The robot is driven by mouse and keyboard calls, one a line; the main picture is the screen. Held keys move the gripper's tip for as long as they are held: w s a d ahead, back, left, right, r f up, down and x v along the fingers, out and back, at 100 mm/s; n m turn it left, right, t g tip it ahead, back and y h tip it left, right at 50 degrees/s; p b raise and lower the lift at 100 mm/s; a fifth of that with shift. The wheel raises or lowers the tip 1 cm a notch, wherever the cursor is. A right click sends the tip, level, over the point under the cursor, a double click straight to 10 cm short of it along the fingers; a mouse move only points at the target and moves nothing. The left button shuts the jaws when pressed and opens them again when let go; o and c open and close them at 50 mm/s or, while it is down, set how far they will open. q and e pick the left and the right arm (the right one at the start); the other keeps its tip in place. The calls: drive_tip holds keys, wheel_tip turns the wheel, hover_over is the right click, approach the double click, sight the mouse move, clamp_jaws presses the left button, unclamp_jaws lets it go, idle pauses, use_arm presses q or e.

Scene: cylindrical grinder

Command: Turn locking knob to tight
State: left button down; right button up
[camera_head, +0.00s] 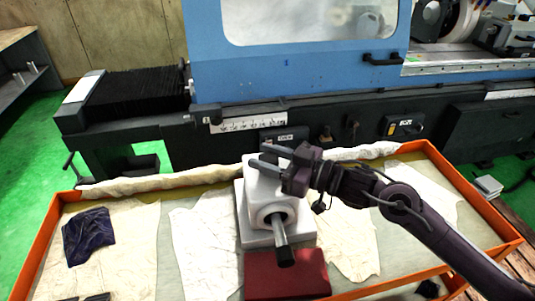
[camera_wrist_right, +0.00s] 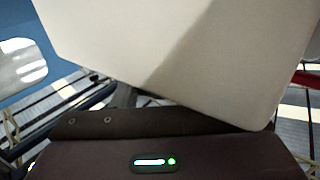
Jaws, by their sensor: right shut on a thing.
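A white block-shaped unit (camera_head: 264,205) with a round opening stands on a light base on the bench. A grey metal shaft with a dark end (camera_head: 282,240) sticks out of its front, toward me. My right gripper (camera_head: 267,157) comes in from the right, its two dark fingers pointing left across the top of this unit. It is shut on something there. The locking knob cannot be made out apart from the fingers. In the right wrist view a large pale surface (camera_wrist_right: 190,50) fills the upper part and hides the fingertips. My left gripper is not in view.
The bench has an orange rim (camera_head: 45,240) and stained pale sheets. A dark blue cloth (camera_head: 88,236) lies at the left, a red block (camera_head: 287,276) in front of the white unit. The blue and black grinder (camera_head: 290,75) stands behind, with a rolled cloth (camera_head: 150,184) along the rear edge.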

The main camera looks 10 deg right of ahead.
drive_tip(key=shift+m+t+h, duration=0.9)
drive_tip(key=shift+t+h, duration=0.1)
drive_tip(key=shift+t, duration=0.1)
drive_tip(key=shift+m+t+h, duration=0.8)
drive_tip(key=shift+m+h, duration=0.1)
drive_tip(key=m+t+h+b, duration=0.1)
drive_tip(key=h, duration=0.1)
drive_tip(key=m+t+h+b, duration=0.1)
drive_tip(key=h, duration=0.1)
drive_tip(key=shift+f+m, duration=0.15)
drive_tip(key=shift+m, duration=0.15)
drive_tip(key=shift+m+t+h+b, duration=0.3)
drive_tip(key=shift+m+h+b, duration=0.45)
drive_tip(key=shift+h, duration=0.25)
drive_tip(key=o, duration=1)
